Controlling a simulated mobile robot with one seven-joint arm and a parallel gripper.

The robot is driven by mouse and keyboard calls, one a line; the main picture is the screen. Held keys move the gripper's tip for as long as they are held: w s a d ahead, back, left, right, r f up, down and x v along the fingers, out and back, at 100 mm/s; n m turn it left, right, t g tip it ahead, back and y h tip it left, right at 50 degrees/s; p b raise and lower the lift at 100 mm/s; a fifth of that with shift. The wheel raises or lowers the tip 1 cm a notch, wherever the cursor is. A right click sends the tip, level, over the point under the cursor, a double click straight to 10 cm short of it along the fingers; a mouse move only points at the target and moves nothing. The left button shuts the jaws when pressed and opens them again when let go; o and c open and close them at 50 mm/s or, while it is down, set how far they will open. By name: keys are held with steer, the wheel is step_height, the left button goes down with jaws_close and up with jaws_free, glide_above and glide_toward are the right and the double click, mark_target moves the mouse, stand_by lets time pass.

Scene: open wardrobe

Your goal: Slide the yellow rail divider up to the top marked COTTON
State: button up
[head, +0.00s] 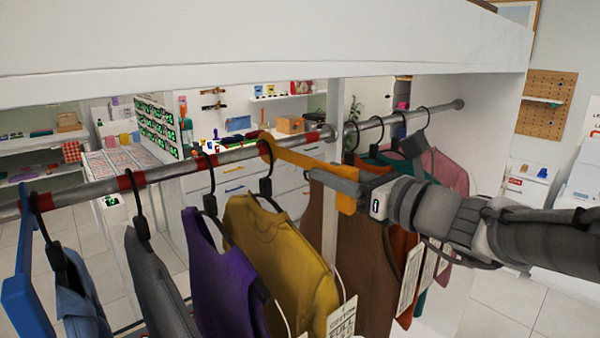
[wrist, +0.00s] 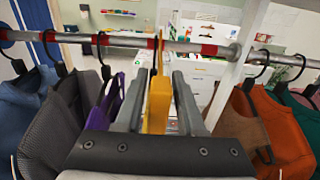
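The yellow rail divider (head: 300,160) hooks over the rail (head: 236,154) just right of the mustard top's hanger. My gripper (head: 335,182) reaches in from the right at the divider's lower end. In the wrist view my gripper's fingers (wrist: 160,85) stand on either side of the divider (wrist: 157,105), with a narrow gap showing on its right. The mustard top (head: 275,245) has a white tag (head: 341,318); its small upper line looks like COTTON, with FULL below. The tag's lower part is cut off.
A purple top (head: 222,275), a grey top (head: 155,285) and a blue divider (head: 25,275) hang to the left. Brown (head: 325,225), orange, teal and pink tops hang to the right, partly behind my arm. Red bands mark the rail. A white upright (wrist: 235,75) stands right of the divider.

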steer(key=shift+o, duration=0.7)
steer(key=v, duration=1.7)
steer(key=shift+s+d, duration=0.15)
steer(key=s+a+f+n+g+h, duration=0.2)
steer(key=s+a+f+n+g, duration=0.15)
steer(key=f+n, duration=0.4)
steer(key=s+a+f+n+g+h, duration=0.2)
steer(key=a+f+n+g+h, duration=0.25)
steer(key=n, duration=0.45)
steer(key=s+d+f+n+h, duration=0.1)
steer(key=d+f+n+h, duration=0.3)
steer(key=n, duration=0.7)
steer(key=shift+s+d+f+h, duration=0.2)
steer(key=shift+s+f+h, duration=0.05)
steer(key=shift+h, duration=0.3)
steer(key=shift+n, duration=0.25)
